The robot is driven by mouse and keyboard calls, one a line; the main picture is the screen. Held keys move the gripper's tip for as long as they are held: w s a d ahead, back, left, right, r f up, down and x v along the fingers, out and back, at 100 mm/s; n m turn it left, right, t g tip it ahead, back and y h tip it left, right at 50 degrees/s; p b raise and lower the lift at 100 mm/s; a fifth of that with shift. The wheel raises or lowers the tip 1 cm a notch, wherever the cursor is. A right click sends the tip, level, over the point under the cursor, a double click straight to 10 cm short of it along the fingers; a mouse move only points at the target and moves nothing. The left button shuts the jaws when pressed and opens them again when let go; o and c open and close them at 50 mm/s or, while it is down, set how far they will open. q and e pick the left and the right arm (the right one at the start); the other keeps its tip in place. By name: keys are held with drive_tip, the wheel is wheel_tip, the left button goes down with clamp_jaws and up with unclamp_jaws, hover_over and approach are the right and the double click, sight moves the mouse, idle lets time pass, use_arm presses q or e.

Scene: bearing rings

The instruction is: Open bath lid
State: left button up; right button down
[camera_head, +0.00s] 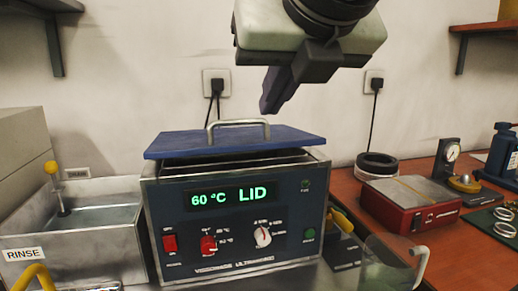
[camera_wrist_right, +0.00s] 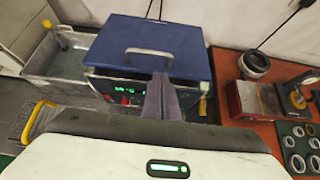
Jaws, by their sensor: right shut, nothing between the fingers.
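The bath (camera_head: 243,225) is a dark-fronted metal box with a green display reading "60 °C LID". Its blue lid (camera_head: 180,147) carries a metal bar handle (camera_head: 238,124). The lid sits above the bath rim, with a dark gap showing at the front. In the right wrist view the lid (camera_wrist_right: 180,63) and its handle (camera_wrist_right: 150,51) lie just beyond my fingers. My right gripper (camera_head: 268,108) is shut and empty, above and slightly right of the handle, apart from it. Its fingers also show in the right wrist view (camera_wrist_right: 160,80). My left gripper is out of view.
A metal rinse tank (camera_head: 95,225) with a yellow-knobbed rod stands left. A clear beaker (camera_head: 388,268) is at the front right. On the red-brown bench are a red device (camera_head: 410,205), a dark ring-shaped container (camera_head: 377,166), a dial gauge (camera_head: 448,158) and metal rings (camera_head: 505,222).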

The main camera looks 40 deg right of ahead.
approach(252, 140)
drive_tip(key=x, duration=0.4)
drive_tip(key=shift+b, duration=0.35)
drive_tip(key=shift+w+d+f, duration=0.15)
drive_tip(key=shift+w, duration=0.1)
